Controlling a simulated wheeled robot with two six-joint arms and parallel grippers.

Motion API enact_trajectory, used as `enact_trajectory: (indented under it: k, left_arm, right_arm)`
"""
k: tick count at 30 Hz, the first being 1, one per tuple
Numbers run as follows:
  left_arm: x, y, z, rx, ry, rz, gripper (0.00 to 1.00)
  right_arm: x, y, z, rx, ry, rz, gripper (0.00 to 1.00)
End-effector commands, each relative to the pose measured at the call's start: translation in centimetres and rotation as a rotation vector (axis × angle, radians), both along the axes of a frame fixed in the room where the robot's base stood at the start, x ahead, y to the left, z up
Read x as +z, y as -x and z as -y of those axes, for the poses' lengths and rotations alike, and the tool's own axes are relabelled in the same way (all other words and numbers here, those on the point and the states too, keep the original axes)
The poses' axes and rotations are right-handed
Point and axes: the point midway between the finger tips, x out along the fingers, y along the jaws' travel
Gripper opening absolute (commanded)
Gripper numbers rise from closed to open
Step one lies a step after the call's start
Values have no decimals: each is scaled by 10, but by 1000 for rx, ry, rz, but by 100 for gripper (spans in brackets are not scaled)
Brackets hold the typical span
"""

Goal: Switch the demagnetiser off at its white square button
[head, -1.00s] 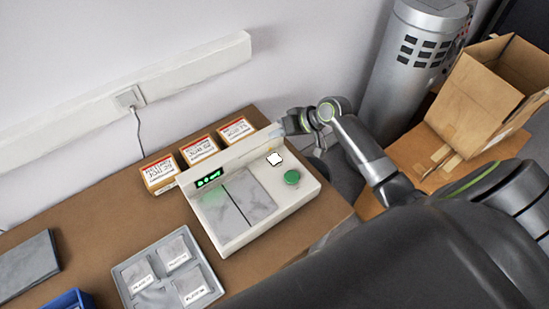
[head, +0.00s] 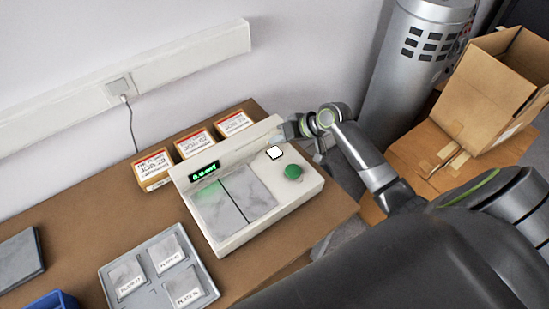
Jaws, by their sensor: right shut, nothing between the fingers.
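The demagnetiser (head: 240,234) is a white box on the brown table, with a raised back panel. Its small display (head: 204,171) is lit green, and its top carries two grey plates. The white square button (head: 275,153) is at its right rear, with a round green button (head: 293,172) in front of it. My right gripper (head: 284,132) is shut and empty, by the right end of the back panel, just behind the white button. It looks apart from the button; its height above it is hard to judge. My left gripper is not in view.
Several labelled boxes (head: 193,142) stand in a row behind the demagnetiser. A grey tray (head: 147,295) with labelled plates lies in front of it at the left. A blue bin (head: 52,301) shows at the bottom left. A cardboard box (head: 490,90) and a silver cylinder (head: 410,70) are at the right.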

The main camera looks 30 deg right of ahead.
Motion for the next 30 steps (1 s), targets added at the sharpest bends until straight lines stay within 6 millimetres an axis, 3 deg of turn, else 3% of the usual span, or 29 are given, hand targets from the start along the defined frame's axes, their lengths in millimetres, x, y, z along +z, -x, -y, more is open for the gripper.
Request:
enact_trajectory:
  k: [1, 6, 30]
  left_arm:
    - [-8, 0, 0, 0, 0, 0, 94]
    - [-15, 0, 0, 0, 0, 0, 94]
    - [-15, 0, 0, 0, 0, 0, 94]
  right_arm:
    - [-12, 0, 0, -1, -1, -2, 0]
    - [-23, 0, 0, -1, -1, 0, 0]
    - [-24, 0, 0, 0, -1, 0, 0]
